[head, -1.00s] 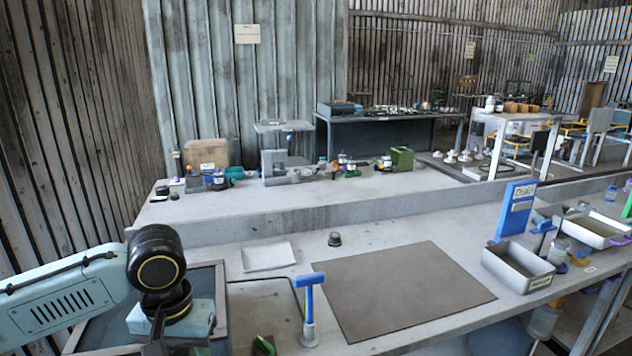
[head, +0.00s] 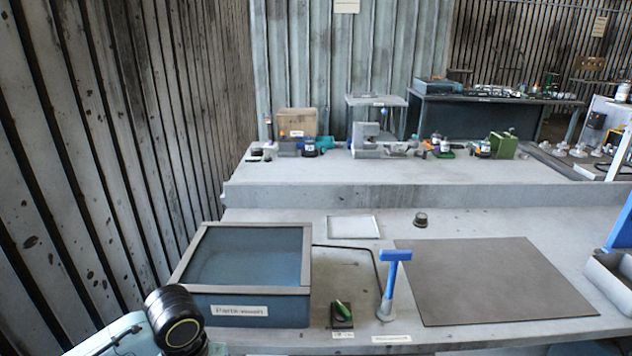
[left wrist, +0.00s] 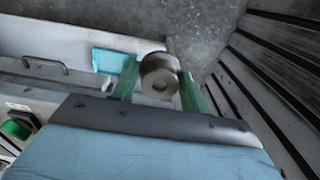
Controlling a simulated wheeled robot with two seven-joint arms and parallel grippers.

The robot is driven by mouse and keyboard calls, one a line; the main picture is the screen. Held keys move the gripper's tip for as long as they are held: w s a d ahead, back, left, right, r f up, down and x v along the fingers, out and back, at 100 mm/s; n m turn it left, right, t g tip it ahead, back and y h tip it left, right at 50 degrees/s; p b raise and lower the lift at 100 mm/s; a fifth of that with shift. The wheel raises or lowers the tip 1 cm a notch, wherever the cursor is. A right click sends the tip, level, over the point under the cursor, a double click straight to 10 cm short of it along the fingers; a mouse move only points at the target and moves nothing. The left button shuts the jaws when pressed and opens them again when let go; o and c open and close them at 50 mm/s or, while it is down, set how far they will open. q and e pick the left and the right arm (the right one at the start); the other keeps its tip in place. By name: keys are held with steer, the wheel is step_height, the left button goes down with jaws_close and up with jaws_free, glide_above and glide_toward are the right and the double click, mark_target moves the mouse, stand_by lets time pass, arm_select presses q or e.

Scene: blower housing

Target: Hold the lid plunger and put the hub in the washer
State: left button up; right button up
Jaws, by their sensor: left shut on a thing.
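The hub (left wrist: 159,76), a grey metal cylinder with a round recess in its end, sits between the green fingers of my left gripper (left wrist: 158,88) in the left wrist view. The gripper is shut on it. In the head view only part of my left arm shows at the bottom left, and its gripper is out of frame. The washer (head: 245,307) is a blue box with a grey rim, labelled "Parts wash". I cannot tell whether its dark blue top is a lid or an open basin. The lid plunger (head: 390,284), apparently the blue T-handle on a grey cone, stands upright to its right.
A green switch on a black block (head: 342,313) lies between washer and T-handle. A black line runs from the washer towards the T-handle. Behind are a white tray (head: 353,227) and a dark round cap (head: 421,219). A bare brown mat (head: 495,280) lies right. A plank wall stands left.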

arm_select(q)
steer(key=shift+s+a+f, duration=0.15)
steer(key=shift+s+f, duration=0.1)
steer(key=shift+f, duration=0.2)
steer(key=shift+s+a+f, duration=0.1)
steer(key=shift+s+f, duration=0.1)
steer(key=shift+f, duration=0.2)
steer(key=shift+w+r, duration=0.1)
steer(key=shift+r, duration=0.05)
steer(key=w+d+r+m+p, duration=0.2)
steer(key=w+r+p, duration=0.2)
steer(key=r+p, duration=0.2)
steer(key=w+d+r+m+p, duration=0.2)
steer(key=w+r+p, duration=0.3)
steer(key=r, duration=0.5)
steer(key=shift+w+p, duration=0.3)
steer(key=shift+p, duration=0.7)
